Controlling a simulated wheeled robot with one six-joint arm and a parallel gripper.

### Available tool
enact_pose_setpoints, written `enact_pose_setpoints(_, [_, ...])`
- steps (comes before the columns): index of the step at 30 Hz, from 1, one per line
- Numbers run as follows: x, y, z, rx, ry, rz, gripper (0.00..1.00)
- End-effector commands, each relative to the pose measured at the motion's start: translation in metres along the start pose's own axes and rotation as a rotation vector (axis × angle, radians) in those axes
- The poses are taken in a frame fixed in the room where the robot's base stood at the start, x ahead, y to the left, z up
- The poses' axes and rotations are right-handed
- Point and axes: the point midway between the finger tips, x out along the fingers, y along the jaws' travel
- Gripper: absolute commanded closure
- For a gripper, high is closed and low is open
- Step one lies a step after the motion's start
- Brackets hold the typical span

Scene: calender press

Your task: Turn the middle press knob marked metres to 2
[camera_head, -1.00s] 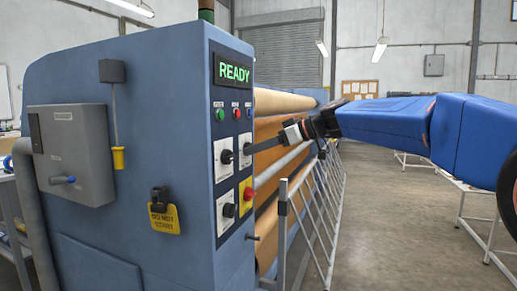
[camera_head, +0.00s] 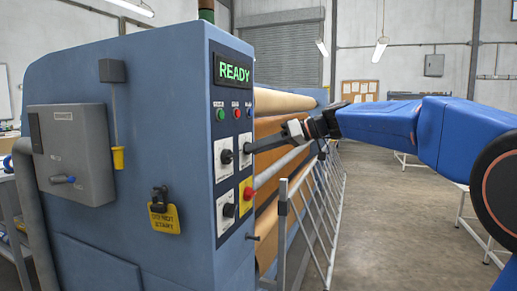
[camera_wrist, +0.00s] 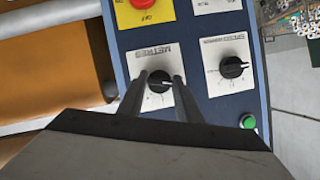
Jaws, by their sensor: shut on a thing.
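The middle knob marked METRES (camera_wrist: 160,83) is black on a white plate, which also shows in the head view (camera_head: 244,162). Its light pointer line faces right in the wrist view; the scale figures are too small to read. My gripper (camera_wrist: 159,77) has its two long dark fingers on either side of this knob, shut on it. In the head view my gripper (camera_head: 249,149) reaches the panel from the right, and its fingers hide most of the knob.
Another black knob (camera_wrist: 233,67) sits beside it, and a lower knob (camera_head: 229,210) sits below. A red button on yellow (camera_head: 247,193) is just under my fingers. A green READY display (camera_head: 234,71) is above. A metal guard (camera_head: 312,215) stands below my arm.

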Motion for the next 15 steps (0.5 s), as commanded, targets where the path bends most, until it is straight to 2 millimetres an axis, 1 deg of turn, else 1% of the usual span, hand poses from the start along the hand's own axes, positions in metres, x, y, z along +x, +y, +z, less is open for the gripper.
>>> enact_pose_setpoints(15, [-0.0002,0.0047,0.0007,0.454,0.002,-0.186,0.91])
